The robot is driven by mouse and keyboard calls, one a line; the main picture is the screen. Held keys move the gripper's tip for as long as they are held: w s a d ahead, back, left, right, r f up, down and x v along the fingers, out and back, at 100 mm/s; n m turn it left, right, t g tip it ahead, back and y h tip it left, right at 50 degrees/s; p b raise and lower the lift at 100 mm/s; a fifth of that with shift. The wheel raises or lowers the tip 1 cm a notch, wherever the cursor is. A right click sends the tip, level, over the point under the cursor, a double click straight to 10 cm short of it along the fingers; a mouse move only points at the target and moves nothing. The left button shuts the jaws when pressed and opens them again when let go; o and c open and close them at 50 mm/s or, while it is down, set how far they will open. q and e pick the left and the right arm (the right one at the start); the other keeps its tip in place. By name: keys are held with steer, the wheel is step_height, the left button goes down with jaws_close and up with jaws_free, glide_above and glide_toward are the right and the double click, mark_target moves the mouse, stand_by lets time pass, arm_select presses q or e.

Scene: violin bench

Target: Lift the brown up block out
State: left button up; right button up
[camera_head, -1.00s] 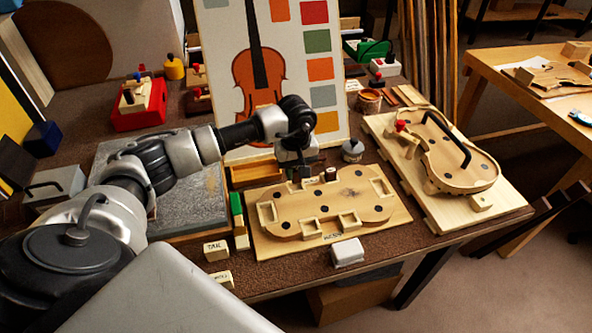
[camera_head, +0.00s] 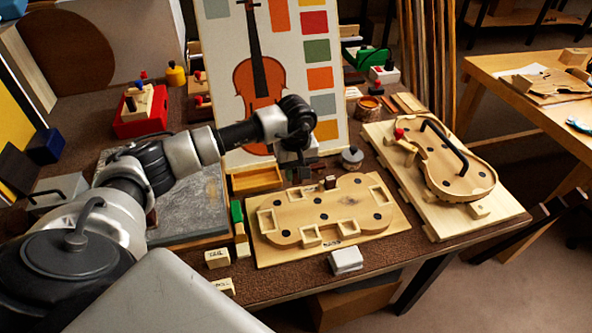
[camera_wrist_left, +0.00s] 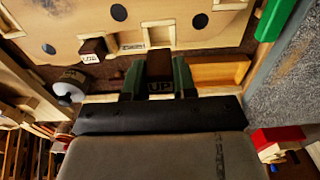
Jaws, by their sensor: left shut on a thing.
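The brown up block (camera_wrist_left: 160,68), marked "UP", is between the two dark green fingers of my left gripper (camera_wrist_left: 158,80) in the left wrist view. The gripper is shut on it. In the head view my left gripper (camera_head: 299,174) is at the far edge of the violin-shaped wooden mould (camera_head: 350,202), and the block is too small and dark there to tell apart. In the wrist view an empty notch shows in the mould's edge ahead of the block.
A shallow wooden tray (camera_head: 257,179) and a lidded pot (camera_head: 352,157) flank the gripper. A green block (camera_head: 237,212) stands left of the mould, and a white block (camera_head: 346,260) in front. A violin body on a board (camera_head: 455,222) lies to the right.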

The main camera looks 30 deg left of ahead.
arm_select(q)
steer(key=shift+r+p, duration=1.9)
steer(key=shift+r, duration=1.65)
steer(key=shift+f, duration=0.1)
